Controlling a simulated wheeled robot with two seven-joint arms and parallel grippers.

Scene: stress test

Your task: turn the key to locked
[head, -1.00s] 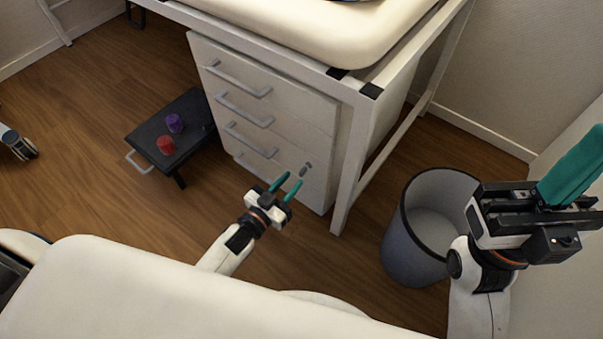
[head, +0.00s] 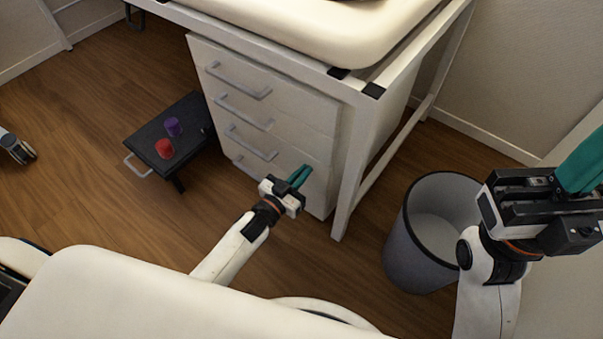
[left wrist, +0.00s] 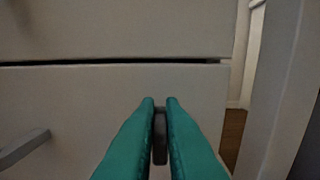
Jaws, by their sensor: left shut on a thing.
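The key (left wrist: 160,146) shows in the left wrist view as a small dark upright piece between the teal fingertips, in front of a drawer front. My left gripper (head: 302,176) is shut on the key at the right side of the lower part of the white drawer cabinet (head: 290,103). The fingers hide most of the key and the lock. In the head view the gripper covers both. My right gripper (head: 580,168) is raised at the right edge, away from the cabinet. Its fingertips are cut off by the frame, so its opening cannot be told.
The desk leg (head: 352,170) stands just right of the cabinet.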

